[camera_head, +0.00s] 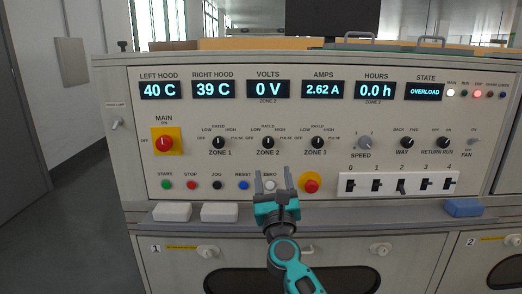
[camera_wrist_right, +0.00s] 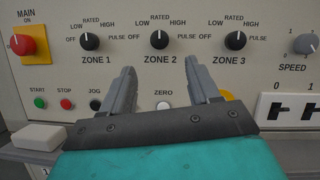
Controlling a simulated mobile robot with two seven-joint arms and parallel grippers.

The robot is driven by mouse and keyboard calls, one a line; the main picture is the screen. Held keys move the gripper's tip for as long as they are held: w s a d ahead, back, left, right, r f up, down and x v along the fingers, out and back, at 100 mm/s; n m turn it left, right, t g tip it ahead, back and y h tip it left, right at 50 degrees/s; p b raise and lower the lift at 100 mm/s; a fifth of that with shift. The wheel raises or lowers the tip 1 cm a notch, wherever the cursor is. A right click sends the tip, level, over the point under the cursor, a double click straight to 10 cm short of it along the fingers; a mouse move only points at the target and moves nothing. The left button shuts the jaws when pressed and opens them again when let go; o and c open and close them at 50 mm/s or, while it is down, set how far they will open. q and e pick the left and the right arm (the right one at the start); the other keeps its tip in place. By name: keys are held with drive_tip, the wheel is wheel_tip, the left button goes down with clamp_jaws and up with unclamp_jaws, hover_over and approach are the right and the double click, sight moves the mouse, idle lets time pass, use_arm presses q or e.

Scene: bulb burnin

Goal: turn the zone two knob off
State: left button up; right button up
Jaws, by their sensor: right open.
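The zone two knob (camera_head: 268,142) is a black round knob on the sloped panel, between the zone one and zone three knobs. In the right wrist view, the zone two knob (camera_wrist_right: 160,39) has its white mark pointing about straight up, toward RATED. My right gripper (camera_head: 274,180) is below this knob, in front of the ZERO button. In the wrist view, the fingers of my right gripper (camera_wrist_right: 160,72) stand apart with nothing between them, below the ZONE 2 label. My left gripper is not in view.
The zone one knob (camera_head: 218,142) and zone three knob (camera_head: 317,142) flank it. A red emergency button (camera_head: 311,182) sits just right of my gripper. White blocks (camera_head: 219,212) lie on the ledge at left. The state display (camera_head: 425,91) reads OVERLOAD.

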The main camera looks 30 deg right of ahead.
sight(269, 144)
drive_tip(key=b+x, duration=0.1)
drive_tip(key=x, duration=0.9)
drive_tip(key=shift+w+d+r, duration=0.15)
drive_tip(key=shift+w+d, duration=0.05)
drive_tip(key=shift+w, duration=0.1)
drive_tip(key=c, duration=1)
